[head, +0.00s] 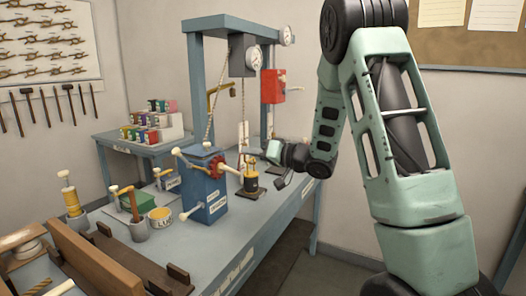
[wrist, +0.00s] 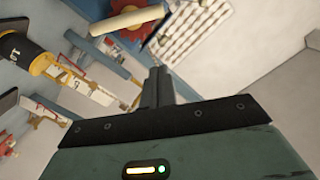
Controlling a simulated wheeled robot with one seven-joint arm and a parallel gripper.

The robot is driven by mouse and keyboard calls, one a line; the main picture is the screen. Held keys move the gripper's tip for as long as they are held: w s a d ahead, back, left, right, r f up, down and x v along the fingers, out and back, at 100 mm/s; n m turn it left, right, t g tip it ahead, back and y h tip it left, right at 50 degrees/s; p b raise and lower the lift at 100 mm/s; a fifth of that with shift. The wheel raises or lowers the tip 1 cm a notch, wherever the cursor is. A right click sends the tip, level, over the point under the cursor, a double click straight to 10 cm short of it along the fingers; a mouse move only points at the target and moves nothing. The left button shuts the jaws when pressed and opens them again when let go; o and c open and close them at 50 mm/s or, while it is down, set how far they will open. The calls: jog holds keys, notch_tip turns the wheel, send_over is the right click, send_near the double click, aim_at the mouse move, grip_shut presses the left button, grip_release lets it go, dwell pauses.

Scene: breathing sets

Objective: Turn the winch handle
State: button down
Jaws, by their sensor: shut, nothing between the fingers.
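The winch (head: 205,190) is a blue box on the workbench with a red toothed wheel (head: 213,168) on its side. A cream handle grip (head: 234,170) sticks out by the wheel. In the wrist view the cream grip (wrist: 138,20) lies across the top, just below the red wheel (wrist: 135,5). My gripper (wrist: 158,74) is shut and empty, its fingers apart from the grip.
A yellow-and-black drum (head: 252,181) stands right of the winch, near my gripper. A red box (head: 272,86) hangs on the gantry.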

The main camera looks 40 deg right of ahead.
aim_at(223, 168)
jog(key=shift+w+a+f+p, duration=0.65)
jog(key=shift+w+a+f, duration=0.95)
jog(key=shift+a+f, duration=0.15)
jog(key=shift+s+a+f+n+b, duration=0.15)
jog(key=shift+a+n+b, duration=0.2)
jog(key=shift+n+b, duration=0.6)
jog(key=shift+f, duration=0.2)
